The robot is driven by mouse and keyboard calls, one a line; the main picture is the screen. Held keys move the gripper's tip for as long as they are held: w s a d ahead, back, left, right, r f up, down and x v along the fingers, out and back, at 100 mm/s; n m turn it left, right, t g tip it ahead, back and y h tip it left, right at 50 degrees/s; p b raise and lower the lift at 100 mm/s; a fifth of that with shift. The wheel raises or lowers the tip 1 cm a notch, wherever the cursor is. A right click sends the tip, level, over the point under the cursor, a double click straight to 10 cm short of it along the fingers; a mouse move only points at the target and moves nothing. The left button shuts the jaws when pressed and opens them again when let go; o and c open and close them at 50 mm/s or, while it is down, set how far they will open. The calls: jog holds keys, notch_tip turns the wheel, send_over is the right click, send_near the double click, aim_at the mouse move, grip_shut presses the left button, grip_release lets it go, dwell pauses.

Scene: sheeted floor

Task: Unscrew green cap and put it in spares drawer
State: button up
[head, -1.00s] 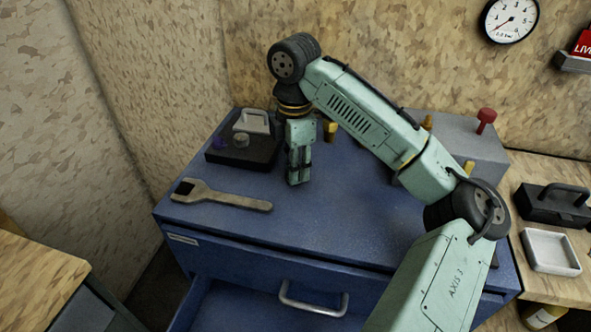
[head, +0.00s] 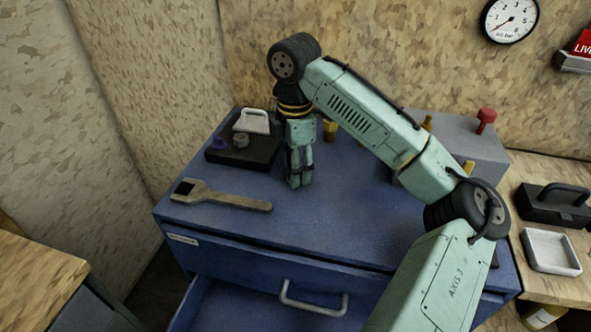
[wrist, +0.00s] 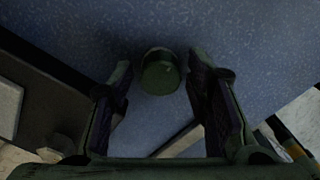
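A round dark green cap (wrist: 160,72) shows in the wrist view above the blue cabinet top, between the fingers of my gripper (wrist: 161,88). A gap shows on each side of it, so the fingers are open around it and not touching it. In the head view my gripper (head: 300,183) points straight down at the cabinet top (head: 340,215); the cap is hidden there. What the cap sits on cannot be seen. A blue drawer (head: 235,310) with a metal handle stands open at the cabinet front; its label is too small to read.
A wrench (head: 222,198) lies left of my gripper. A yellow piece (head: 329,130) stands behind my gripper. A grey box (head: 470,140) with a red knob is at right.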

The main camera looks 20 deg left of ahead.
jog(key=m, duration=0.9)
jog(key=shift+m, duration=0.3)
jog(key=m, duration=1)
jog(key=shift+c, duration=0.4)
